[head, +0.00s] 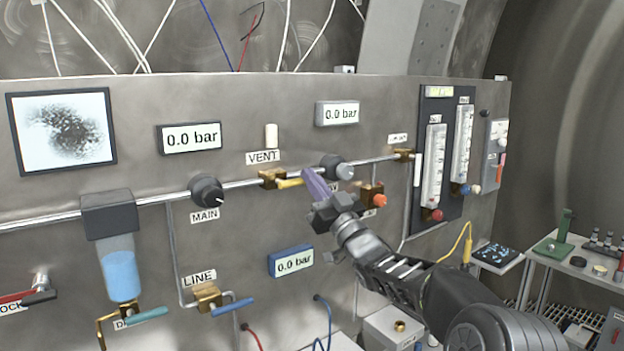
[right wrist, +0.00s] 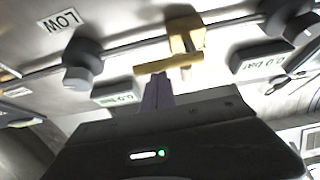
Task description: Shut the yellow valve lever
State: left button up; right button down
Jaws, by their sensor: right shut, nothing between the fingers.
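The yellow valve lever (head: 289,184) is on the brass valve under the VENT label on the upper pipe. It points right, roughly along the pipe. In the right wrist view the lever (right wrist: 180,66) lies across in front of the brass valve body (right wrist: 186,36). My right gripper (head: 309,174) is shut and empty, its purple fingers at the lever's right end. In the right wrist view the fingertips (right wrist: 157,78) sit right by the lever; I cannot tell whether they touch it. The lever's far tip is partly hidden by the fingers. My left gripper is not in view.
On the panel, the MAIN knob (head: 207,190) is to the left and another dark knob (head: 336,167) is just right of my fingers. An orange-capped valve (head: 372,196) is close to my wrist. A blue-handled LINE valve (head: 209,297) sits below. A cart (head: 590,270) stands at right.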

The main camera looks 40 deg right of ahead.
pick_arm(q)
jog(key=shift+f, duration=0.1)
pick_arm(e)
jog(key=shift+f, duration=0.1)
pick_arm(q)
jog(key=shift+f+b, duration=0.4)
jog(key=shift+b, duration=0.15)
pick_arm(e)
jog(key=shift+f+m+h, duration=0.1)
jog(key=shift+m+h, duration=0.3)
jog(key=shift+m, duration=0.2)
